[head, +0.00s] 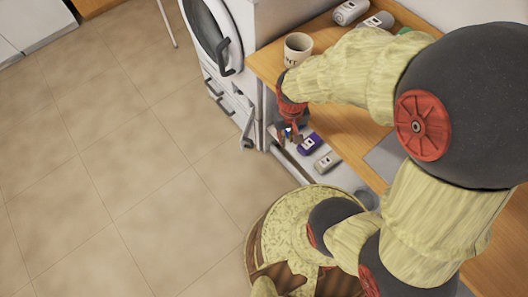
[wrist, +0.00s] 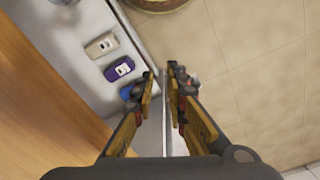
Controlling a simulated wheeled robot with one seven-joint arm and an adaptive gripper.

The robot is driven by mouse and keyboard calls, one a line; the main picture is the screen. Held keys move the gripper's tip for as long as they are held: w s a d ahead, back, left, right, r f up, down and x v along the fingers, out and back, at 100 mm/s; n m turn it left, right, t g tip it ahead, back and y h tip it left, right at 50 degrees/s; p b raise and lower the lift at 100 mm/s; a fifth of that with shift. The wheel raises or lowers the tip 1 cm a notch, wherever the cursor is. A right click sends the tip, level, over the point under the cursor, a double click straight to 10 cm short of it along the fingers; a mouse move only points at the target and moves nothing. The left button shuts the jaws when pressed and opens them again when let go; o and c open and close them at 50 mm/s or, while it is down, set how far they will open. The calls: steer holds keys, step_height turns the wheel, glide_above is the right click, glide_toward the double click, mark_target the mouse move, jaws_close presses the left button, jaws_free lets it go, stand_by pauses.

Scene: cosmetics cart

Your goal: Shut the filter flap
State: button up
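The white front-loading machine (head: 222,60) stands at the upper left of the head view. A narrow white panel (head: 248,130) sticks out low at its near corner; it looks like the filter flap, standing open, but it is small here. My gripper (head: 290,136) hangs beside the wooden counter's front edge, to the right of that panel and apart from it. In the wrist view my gripper (wrist: 162,76) has its two fingers apart with nothing held. A thin pale upright edge (wrist: 166,125) shows between the fingers; I cannot tell what it belongs to.
A wooden counter (head: 265,68) carries a mug (head: 298,47) and grey bottles (head: 350,12). A lower white shelf holds a purple item (head: 309,142) and a beige item (head: 327,161), close to my gripper. The tiled floor (head: 110,170) at left is clear.

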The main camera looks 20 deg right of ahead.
steer(key=shift+m, duration=0.8)
steer(key=f, duration=0.9)
steer(key=s+d+f, duration=0.1)
steer(key=f, duration=0.4)
steer(key=shift+f, duration=0.25)
jaws_close()
steer(key=w+a+f+m+t+b, duration=0.2)
steer(key=w+f+t+b, duration=0.1)
steer(key=w+f, duration=0.6)
steer(key=w+a+f+m+t+b, duration=0.2)
steer(key=w+f+m+t+b, duration=0.1)
steer(key=w+f, duration=0.5)
steer(key=shift+w+a+f+t+y+b, duration=0.4)
steer(key=shift+f+b, duration=0.1)
steer(key=shift+f, duration=1.25)
steer(key=shift+a, duration=0.1)
steer(key=shift+w+a, duration=0.15)
steer(key=shift+a, duration=0.35)
